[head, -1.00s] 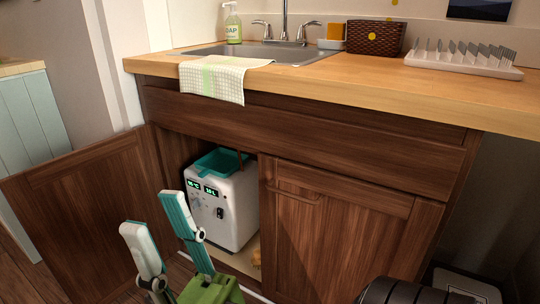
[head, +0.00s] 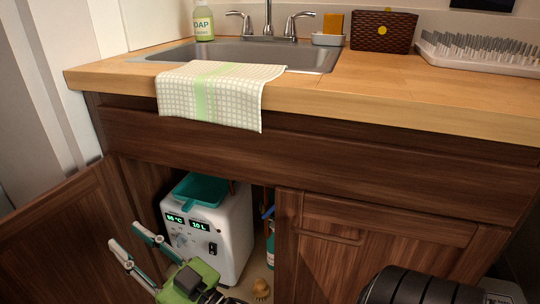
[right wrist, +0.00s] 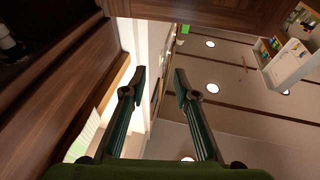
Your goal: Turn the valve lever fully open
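I cannot make out a valve lever for certain. A small blue piece (head: 268,212) shows in the head view inside the open under-sink cabinet, right of the white water heater (head: 222,240). It sits above a teal bottle (head: 271,250), and I cannot tell whether it is a lever or the bottle's top. My right gripper (head: 125,236) is at the lower left, in front of the cabinet opening, left of the heater. Its two fingers stand apart and empty, as the right wrist view (right wrist: 159,75) also shows. My left gripper is out of view.
The open cabinet door (head: 65,235) stands at the left and the closed door (head: 375,255) at the right. The wooden counter (head: 400,95) overhangs above, with a checked towel (head: 215,95) hanging over its edge. A small wooden-topped brush (head: 261,288) lies on the cabinet floor.

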